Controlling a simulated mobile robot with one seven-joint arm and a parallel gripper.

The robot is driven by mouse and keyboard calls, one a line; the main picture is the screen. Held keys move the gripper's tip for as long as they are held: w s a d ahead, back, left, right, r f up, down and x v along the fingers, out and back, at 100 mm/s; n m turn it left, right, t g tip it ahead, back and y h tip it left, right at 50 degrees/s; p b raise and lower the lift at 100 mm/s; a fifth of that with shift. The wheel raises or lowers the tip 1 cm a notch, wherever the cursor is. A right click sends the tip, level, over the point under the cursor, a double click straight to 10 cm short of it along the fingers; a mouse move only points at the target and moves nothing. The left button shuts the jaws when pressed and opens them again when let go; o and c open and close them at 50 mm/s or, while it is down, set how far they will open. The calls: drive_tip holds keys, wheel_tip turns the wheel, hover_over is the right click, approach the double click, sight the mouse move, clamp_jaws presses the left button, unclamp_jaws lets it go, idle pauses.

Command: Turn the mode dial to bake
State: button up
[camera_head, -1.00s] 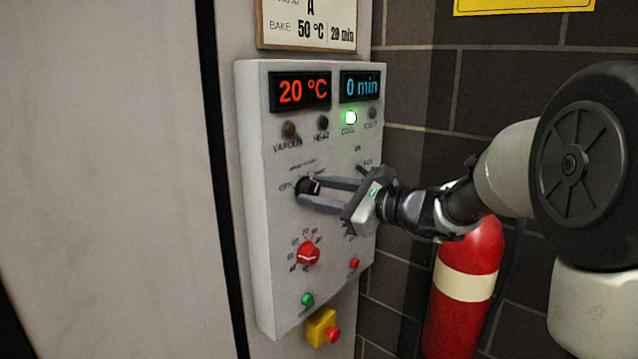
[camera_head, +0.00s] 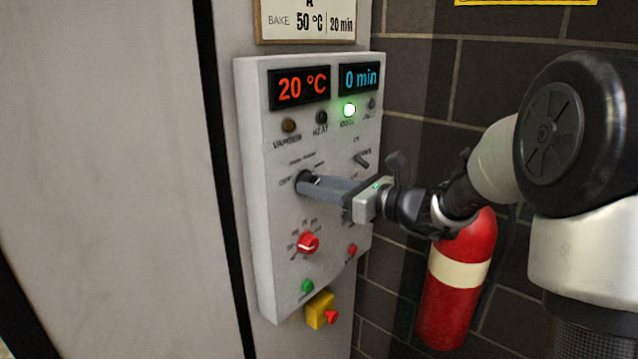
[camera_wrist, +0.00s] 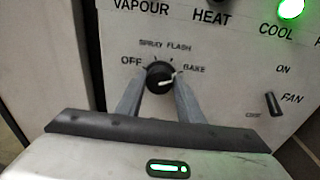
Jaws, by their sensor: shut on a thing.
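The mode dial (camera_wrist: 158,74) is a small black knob with a white pointer line, on the grey control panel (camera_head: 270,220). OFF, SPRAY, FLASH and BAKE are printed around it. In the wrist view the pointer points right, slightly upward, towards the BAKE label (camera_wrist: 194,69). My gripper (camera_wrist: 159,84) is shut on the dial, one finger on its left and one on its right. In the head view my gripper (camera_head: 309,184) reaches in from the right and its fingers partly hide the dial (camera_head: 302,178).
A fan switch (camera_wrist: 273,103) is right of the dial. Below are a red knob (camera_head: 308,243), a green button (camera_head: 307,286), a red button (camera_head: 351,251) and a yellow-boxed stop button (camera_head: 320,310). The green COOL lamp (camera_head: 349,110) is lit. A red extinguisher (camera_head: 455,300) stands right.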

drive_tip(key=o, duration=1.1)
drive_tip(key=shift+a, duration=0.1)
drive_tip(key=b+v, duration=0.1)
drive_tip(key=v, duration=1.6)
drive_tip(key=shift+d, duration=0.3)
drive_tip(key=shift+a, duration=0.1)
